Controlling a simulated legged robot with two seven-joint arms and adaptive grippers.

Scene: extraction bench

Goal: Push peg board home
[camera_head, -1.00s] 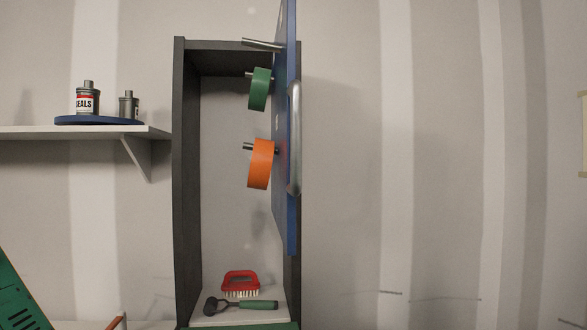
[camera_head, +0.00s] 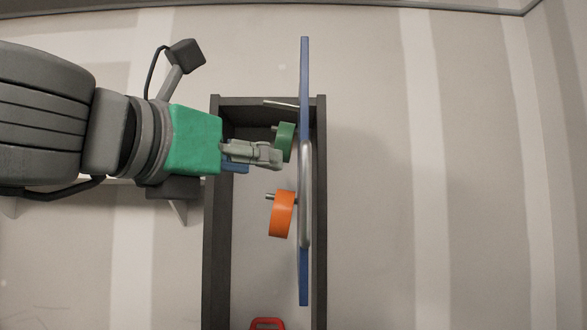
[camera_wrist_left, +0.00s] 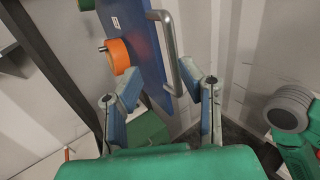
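The blue peg board (camera_head: 304,272) stands upright and almost edge-on at the right side of a dark open cabinet. A grey bar handle (camera_head: 306,195) is on its right face; a green roll (camera_head: 285,142) and an orange roll (camera_head: 282,215) hang on pegs on its left. My left gripper (camera_head: 272,157) overlaps the cabinet opening near the green roll; contact is unclear. In the left wrist view the gripper (camera_wrist_left: 160,92) has its fingers spread, with the board (camera_wrist_left: 136,22) and handle (camera_wrist_left: 172,50) beyond them. My right gripper's fingers are not seen.
The dark cabinet frame (camera_head: 213,270) surrounds the opening, with a red brush (camera_head: 267,323) at the bottom. A wall shelf is mostly hidden behind my left arm. Right of the board is bare wall.

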